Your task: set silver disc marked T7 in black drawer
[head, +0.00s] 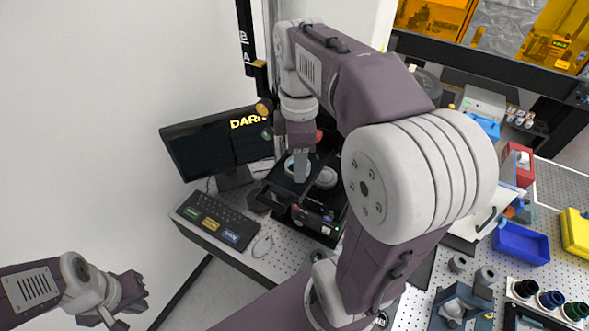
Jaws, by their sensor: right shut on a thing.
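My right gripper (301,168) points down over the black instrument at the back of the bench. It is shut on a pale disc with a greenish rim (290,167), seen partly behind the fingers. I cannot read any T7 mark on it. A grey round disc or seat (326,178) shows just right of the gripper. The black drawer (313,223) appears to be the low front part of the instrument; I cannot tell how far it is pulled out. My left gripper (125,305) is at the lower left, away from the bench, and its fingers are unclear.
A monitor (212,143) reading "DARK" stands left of the instrument, with a keyboard (217,220) and mouse (262,246) in front. A blue tray (521,243), a yellow case (576,232) and a rack of dark caps (549,300) lie at right. My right arm hides the bench's middle.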

